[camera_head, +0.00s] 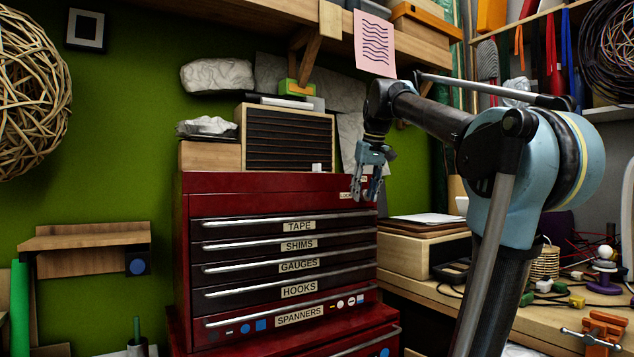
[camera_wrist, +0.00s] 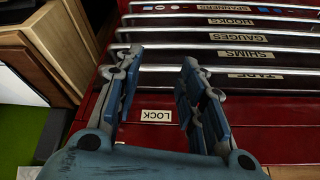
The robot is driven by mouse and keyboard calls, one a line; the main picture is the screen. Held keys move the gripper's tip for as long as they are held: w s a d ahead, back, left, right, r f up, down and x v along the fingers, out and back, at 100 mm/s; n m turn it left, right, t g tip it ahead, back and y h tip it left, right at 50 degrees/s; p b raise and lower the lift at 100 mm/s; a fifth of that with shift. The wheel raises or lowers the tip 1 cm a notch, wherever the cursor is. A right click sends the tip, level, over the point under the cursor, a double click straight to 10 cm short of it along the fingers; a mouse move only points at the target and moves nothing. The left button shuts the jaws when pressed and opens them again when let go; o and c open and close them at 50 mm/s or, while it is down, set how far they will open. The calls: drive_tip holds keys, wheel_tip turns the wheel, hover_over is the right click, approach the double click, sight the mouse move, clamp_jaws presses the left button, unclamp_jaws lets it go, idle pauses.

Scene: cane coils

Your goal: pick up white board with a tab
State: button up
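A thin white board (camera_head: 425,218) lies flat on a wooden box right of the red tool chest in the head view. It has a dark edge; I cannot make out a tab. A white sheet with a dark border, which looks like the same board, shows at the left of the wrist view (camera_wrist: 18,78). My gripper (camera_head: 368,192) hangs at the upper right front of the chest, left of the board and apart from it. In the wrist view my gripper (camera_wrist: 160,85) has its fingers spread, with nothing between them but the chest front behind.
The red tool chest (camera_head: 278,184) has labelled drawers with bar handles. The wooden box (camera_head: 405,252) stands on a workbench (camera_head: 550,318) cluttered with cables, a coil and a clamp. A shelf (camera_head: 420,40) and a pink sheet (camera_head: 375,43) are above my arm.

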drive_tip(key=w+a+r+n, duration=0.1)
drive_tip(key=w+a+r, duration=0.15)
drive_tip(key=r, duration=0.45)
drive_tip(key=w+a+r, duration=0.2)
drive_tip(key=w+r, duration=0.1)
drive_tip(key=r, duration=0.3)
drive_tip(key=n+t+y, duration=0.1)
drive_tip(key=n+y, duration=0.1)
approach(317, 167)
drive_tip(key=shift+w+r+x, duration=0.1)
drive_tip(key=shift+w+x, duration=0.15)
drive_tip(key=shift+x, duration=1.5)
drive_tip(key=shift+w+r+x, duration=0.15)
drive_tip(key=shift+w+x, duration=0.1)
drive_tip(key=shift+x, duration=1.55)
drive_tip(key=shift+w+r+x, duration=0.1)
drive_tip(key=shift+w+x, duration=0.2)
drive_tip(key=shift+x, duration=1.45)
clamp_jaws()
